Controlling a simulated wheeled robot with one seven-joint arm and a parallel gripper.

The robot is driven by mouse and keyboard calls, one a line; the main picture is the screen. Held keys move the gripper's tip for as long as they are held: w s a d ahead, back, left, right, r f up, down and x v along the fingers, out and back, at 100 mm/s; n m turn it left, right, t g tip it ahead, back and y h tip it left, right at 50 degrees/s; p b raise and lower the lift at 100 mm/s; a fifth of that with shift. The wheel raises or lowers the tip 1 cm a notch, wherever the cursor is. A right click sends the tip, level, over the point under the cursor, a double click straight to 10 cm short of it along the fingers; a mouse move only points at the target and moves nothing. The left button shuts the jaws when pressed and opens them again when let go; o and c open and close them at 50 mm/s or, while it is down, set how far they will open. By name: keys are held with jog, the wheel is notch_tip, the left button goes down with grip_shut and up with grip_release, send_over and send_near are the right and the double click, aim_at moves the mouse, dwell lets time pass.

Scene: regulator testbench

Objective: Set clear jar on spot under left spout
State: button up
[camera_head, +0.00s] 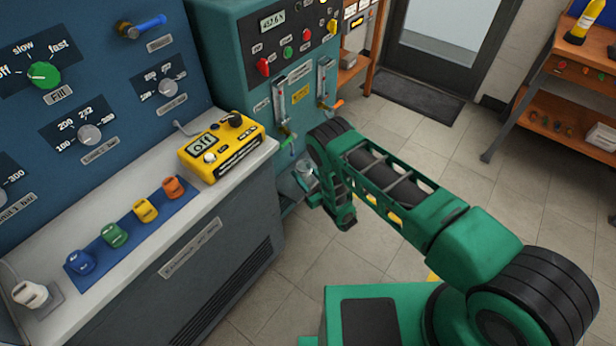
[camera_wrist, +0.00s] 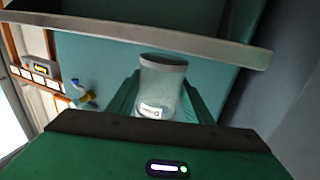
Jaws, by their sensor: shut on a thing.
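The clear jar (camera_wrist: 161,82) stands between the green fingers of my gripper (camera_wrist: 160,95) in the wrist view, with a pale label low on its side. The gripper is shut on it. In the head view the jar (camera_head: 304,171) shows small at the tip of my gripper (camera_head: 312,186), in front of the teal dispenser (camera_head: 235,60) and low beside its tray. The left spout (camera_head: 287,140), with a green and blue end, is above and slightly left of the jar. The right spout (camera_head: 334,104) has an orange handle. The spot under the left spout cannot be made out.
A metal shelf edge (camera_wrist: 90,22) crosses the wrist view just beyond the jar. A grey bench (camera_head: 225,245) with a yellow meter (camera_head: 222,147) and coloured plugs stands left of my arm. Tiled floor is open at right; a wooden rack (camera_head: 560,105) stands farther off.

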jog(key=shift+w+a+f, duration=0.25)
jog(key=shift+w+a, duration=0.45)
jog(key=shift+a, duration=0.2)
jog(key=shift+w+a+f, duration=0.2)
jog(key=shift+w+a, duration=0.45)
jog(key=shift+a, duration=0.2)
jog(key=shift+f, duration=0.3)
jog(key=o, duration=1.2)
jog(key=shift+s+d, duration=0.1)
jog(key=v, duration=1)
jog(key=shift+s+d+f, duration=0.1)
jog(key=shift+s+d, duration=0.1)
